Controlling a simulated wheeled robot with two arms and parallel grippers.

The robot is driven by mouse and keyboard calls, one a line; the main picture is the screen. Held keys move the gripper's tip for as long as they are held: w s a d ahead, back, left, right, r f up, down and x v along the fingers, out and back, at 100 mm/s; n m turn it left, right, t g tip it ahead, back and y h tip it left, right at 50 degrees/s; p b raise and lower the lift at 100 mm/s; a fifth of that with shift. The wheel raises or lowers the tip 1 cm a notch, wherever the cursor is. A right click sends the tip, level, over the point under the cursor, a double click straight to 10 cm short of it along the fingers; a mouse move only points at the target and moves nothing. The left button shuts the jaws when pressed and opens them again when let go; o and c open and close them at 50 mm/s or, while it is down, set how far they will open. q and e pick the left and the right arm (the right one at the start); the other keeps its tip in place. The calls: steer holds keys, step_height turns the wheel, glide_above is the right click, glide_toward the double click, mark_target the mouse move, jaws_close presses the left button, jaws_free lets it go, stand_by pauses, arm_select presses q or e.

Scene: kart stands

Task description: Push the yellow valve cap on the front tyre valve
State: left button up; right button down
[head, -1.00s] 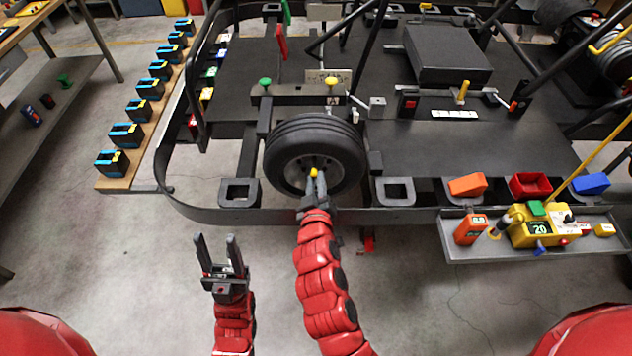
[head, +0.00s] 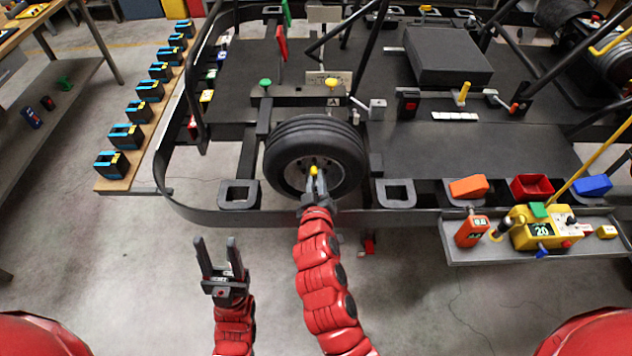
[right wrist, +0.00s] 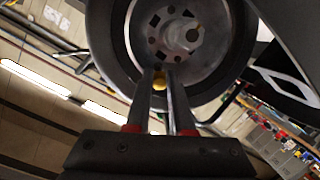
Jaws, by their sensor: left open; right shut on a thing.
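The front tyre (head: 316,140) is black with a grey hub and stands upright at the front of the kart stand. The yellow valve cap (head: 313,170) shows at the lower part of its hub. My right gripper (head: 315,182) is shut on the yellow cap, right in front of the wheel. In the right wrist view the cap (right wrist: 159,80) sits between the fingertips, close to the rim; whether it touches the valve stem is hidden. My left gripper (head: 217,254) is open and empty, low and to the left of the wheel, above the floor.
A tray (head: 460,250) at the right holds a yellow inflator box (head: 537,230) and an orange gauge (head: 470,231). The stand's curved front rail (head: 290,219) runs below the wheel. Black and blue holders line a board at the left. The floor around my left gripper is clear.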

steer(key=shift+b+x, duration=0.3)
steer(key=shift+x, duration=0.45)
steer(key=c, duration=0.7)
jaws_free()
steer(key=shift+s, duration=0.3)
steer(key=p+v, duration=0.1)
steer(key=v, duration=1.5)
steer(key=shift+s, duration=0.3)
steer(key=shift+r, duration=0.15)
